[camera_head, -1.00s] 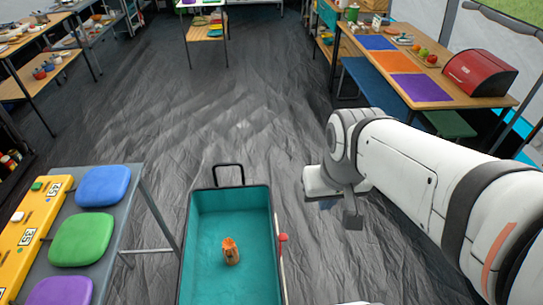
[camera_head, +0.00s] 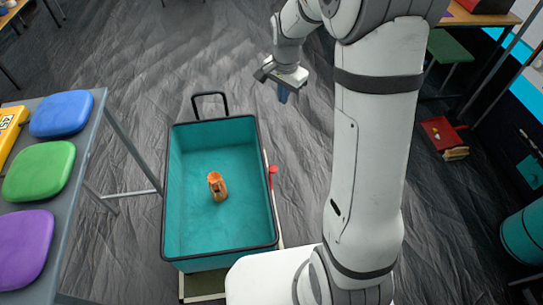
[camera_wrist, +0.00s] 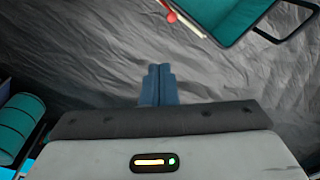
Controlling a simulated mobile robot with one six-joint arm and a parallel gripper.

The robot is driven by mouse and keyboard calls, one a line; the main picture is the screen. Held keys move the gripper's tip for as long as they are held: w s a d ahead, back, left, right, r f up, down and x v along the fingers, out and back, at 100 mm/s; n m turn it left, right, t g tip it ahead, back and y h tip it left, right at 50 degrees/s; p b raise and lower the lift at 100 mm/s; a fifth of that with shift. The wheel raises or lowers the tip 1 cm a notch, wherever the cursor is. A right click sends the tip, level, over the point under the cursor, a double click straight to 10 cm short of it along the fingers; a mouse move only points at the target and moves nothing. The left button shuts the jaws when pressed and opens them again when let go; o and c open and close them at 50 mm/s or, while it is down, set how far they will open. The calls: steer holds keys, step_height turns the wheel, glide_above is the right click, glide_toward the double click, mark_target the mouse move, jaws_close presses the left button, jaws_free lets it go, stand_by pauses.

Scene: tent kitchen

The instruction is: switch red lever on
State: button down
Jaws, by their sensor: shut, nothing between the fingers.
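A red lever knob (camera_head: 272,170) shows on the right side of a teal cart (camera_head: 256,150). In the wrist view the red piece (camera_wrist: 171,16) is at the top, at the cart's edge. How the lever is set cannot be told. My gripper (camera_head: 283,96) hangs above the floor, up and to the right of the cart, apart from the lever. Its two blue fingers (camera_wrist: 158,72) are together with nothing between them.
An orange pot-like object (camera_head: 217,188) sits inside the cart. A grey table (camera_head: 92,110) with blue, green and purple pads stands at the left. A red dustpan-like tray (camera_head: 440,132) lies on the floor at the right.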

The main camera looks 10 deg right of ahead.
steer(key=w+f+m+b, duration=0.2)
steer(key=w+f+b, duration=0.15)
steer(key=f, duration=0.55)
steer(key=w+f+m+b, duration=0.2)
steer(key=w+f, duration=0.3)
steer(key=f, duration=0.5)
steer(key=m+g+b, duration=0.1)
steer(key=m+b, duration=0.3)
steer(key=b, duration=0.1)
glide_above(273, 167)
step_height(273, 167, down, 18)
steer(key=shift+a+f, duration=0.1)
step_height(273, 167, down, 14)
steer(key=b, duration=0.5)
